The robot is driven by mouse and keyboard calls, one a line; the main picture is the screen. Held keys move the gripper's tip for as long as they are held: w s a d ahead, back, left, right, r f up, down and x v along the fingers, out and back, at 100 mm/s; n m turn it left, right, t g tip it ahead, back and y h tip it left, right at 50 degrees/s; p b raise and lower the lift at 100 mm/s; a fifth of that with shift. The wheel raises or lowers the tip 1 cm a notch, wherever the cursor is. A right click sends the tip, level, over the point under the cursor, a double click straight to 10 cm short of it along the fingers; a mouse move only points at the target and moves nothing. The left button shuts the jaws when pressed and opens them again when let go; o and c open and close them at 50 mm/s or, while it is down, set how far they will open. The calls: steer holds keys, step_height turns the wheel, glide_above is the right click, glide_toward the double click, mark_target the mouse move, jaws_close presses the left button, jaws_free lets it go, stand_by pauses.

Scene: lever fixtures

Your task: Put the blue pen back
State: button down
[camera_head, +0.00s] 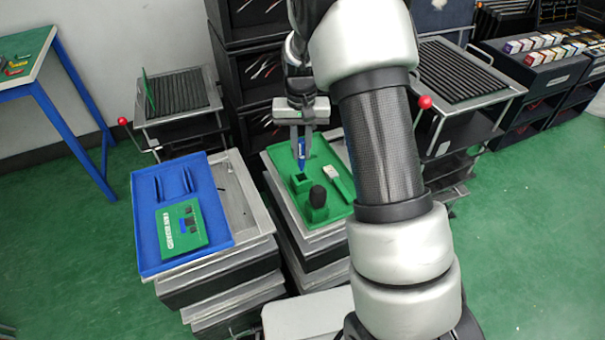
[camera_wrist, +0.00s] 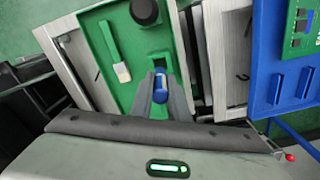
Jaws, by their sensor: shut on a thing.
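My gripper (camera_head: 300,140) points down over the green tray (camera_head: 275,160) and is shut on the blue pen (camera_head: 301,152). The pen is roughly upright between the fingers, its lower end showing below them. Just beneath is a green holder block (camera_head: 299,184) with a dark square opening. In the head view the pen's tip looks close above this block; I cannot tell whether it touches. In the wrist view the pen (camera_wrist: 160,88) sits between my fingers (camera_wrist: 161,97), with the dark opening (camera_wrist: 160,62) just beyond it.
A black rounded object (camera_head: 318,196) stands in a second green block nearer the front of the tray. A green-and-white tool (camera_head: 335,178) lies to its right. A blue tray (camera_head: 147,228) with a green panel (camera_head: 181,228) is at the left. Dark drawers stand behind.

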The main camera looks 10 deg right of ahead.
mark_target(301, 165)
steer(key=shift+f+b, duration=0.55)
steer(key=shift+f, duration=2.65)
steer(key=shift+f, duration=0.1)
steer(key=shift+f, duration=0.15)
steer(key=c, duration=1.7)
jaws_free()
steer(key=shift+r, duration=0.2)
